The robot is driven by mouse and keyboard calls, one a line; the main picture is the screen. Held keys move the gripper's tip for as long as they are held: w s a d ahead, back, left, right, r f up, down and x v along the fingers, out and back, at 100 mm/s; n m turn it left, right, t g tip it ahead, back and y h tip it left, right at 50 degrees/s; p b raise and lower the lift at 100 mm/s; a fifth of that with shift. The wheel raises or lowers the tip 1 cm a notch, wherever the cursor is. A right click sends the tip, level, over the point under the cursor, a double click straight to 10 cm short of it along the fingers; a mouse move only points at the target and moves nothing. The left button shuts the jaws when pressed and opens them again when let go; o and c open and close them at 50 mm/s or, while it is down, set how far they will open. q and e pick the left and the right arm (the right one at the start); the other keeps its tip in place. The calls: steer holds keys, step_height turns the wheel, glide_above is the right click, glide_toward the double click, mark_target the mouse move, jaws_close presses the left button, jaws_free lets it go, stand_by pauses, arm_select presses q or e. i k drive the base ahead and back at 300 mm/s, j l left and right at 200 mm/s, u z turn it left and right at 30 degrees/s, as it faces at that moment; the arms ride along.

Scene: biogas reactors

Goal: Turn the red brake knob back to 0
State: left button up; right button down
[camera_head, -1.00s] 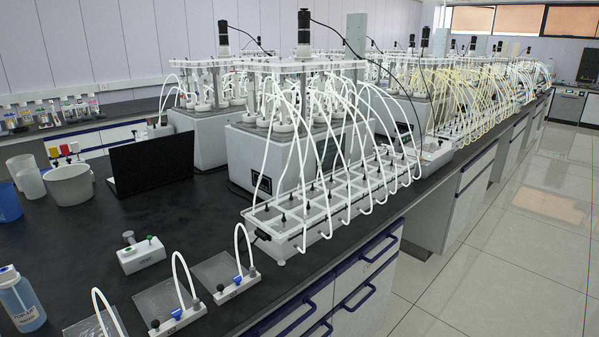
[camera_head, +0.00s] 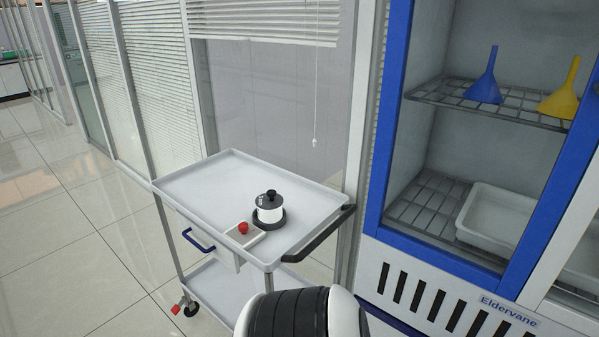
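A small red knob (camera_head: 243,228) sits on a pale block at the front edge of a white trolley (camera_head: 200,190). Its markings are too small to read, so I cannot tell its setting. Right beside it stands a round white pot with a black lid and knob (camera_head: 270,207) on a dark round base. Neither of my grippers is in view. Only a black and white link of my arm shows at the bottom centre, in front of the trolley's lower right.
The trolley has a blue drawer handle (camera_head: 198,241), a dark push bar (camera_head: 318,234) and a red-marked caster (camera_head: 177,309). A blue-framed cabinet (camera_head: 392,120) with funnels and a tray stands at right. A glass partition is behind. Floor at left is clear.

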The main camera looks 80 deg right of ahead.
mark_target(242, 227)
steer(key=z, duration=2.3)
